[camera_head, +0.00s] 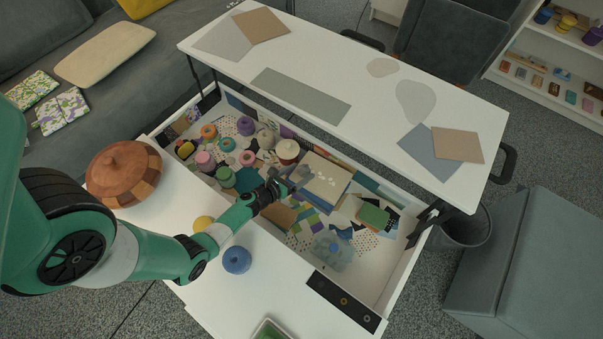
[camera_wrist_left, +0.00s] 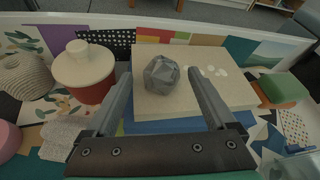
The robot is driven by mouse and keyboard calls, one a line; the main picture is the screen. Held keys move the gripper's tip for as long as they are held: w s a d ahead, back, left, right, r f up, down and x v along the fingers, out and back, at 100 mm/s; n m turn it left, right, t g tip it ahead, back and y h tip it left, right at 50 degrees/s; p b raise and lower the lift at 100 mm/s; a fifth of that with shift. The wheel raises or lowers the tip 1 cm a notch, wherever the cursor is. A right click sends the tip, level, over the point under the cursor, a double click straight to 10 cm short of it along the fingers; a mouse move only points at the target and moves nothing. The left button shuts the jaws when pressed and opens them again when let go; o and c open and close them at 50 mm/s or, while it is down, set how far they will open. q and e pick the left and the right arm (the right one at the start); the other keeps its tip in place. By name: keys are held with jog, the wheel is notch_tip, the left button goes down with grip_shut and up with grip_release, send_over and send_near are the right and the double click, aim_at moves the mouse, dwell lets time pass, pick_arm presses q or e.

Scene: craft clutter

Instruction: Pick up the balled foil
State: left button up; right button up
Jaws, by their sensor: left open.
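The balled foil (camera_wrist_left: 161,75) is a grey, faceted lump resting on a cream-topped block (camera_wrist_left: 225,80) in the left wrist view. My left gripper (camera_head: 287,181) reaches down into the open drawer in the head view. In the left wrist view its fingers stand open, with the foil lined up between their tips and a gap on each side. The fingers do not touch the foil. In the head view the foil is small and hard to separate from the gripper. My right gripper is not in view.
A red jar with a cream lid (camera_wrist_left: 85,70) stands left of the foil, beside a twine ball (camera_wrist_left: 24,76). A green block (camera_wrist_left: 283,90) lies to the right. The white drawer (camera_head: 398,268) is crowded with yarn, spools and paper. The white table (camera_head: 370,95) overhangs behind.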

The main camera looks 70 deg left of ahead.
pick_arm(q)
jog(key=shift+s+d+f, duration=0.15)
jog(key=shift+f, duration=0.05)
jog(key=c, duration=1.4)
jog(key=shift+r, duration=0.1)
jog(key=shift+r+p, duration=0.3)
jog(key=shift+p, duration=0.15)
jog(key=r+p, duration=0.3)
jog(key=r, duration=0.1)
jog(key=shift+s+d+p, duration=0.1)
jog(key=shift+d+p, duration=0.15)
jog(key=shift+p, duration=0.15)
jog(key=s+d+r+p, duration=0.2)
jog(key=s+d+r, duration=0.6)
jog(key=d, duration=0.3)
jog(key=shift+r, duration=0.2)
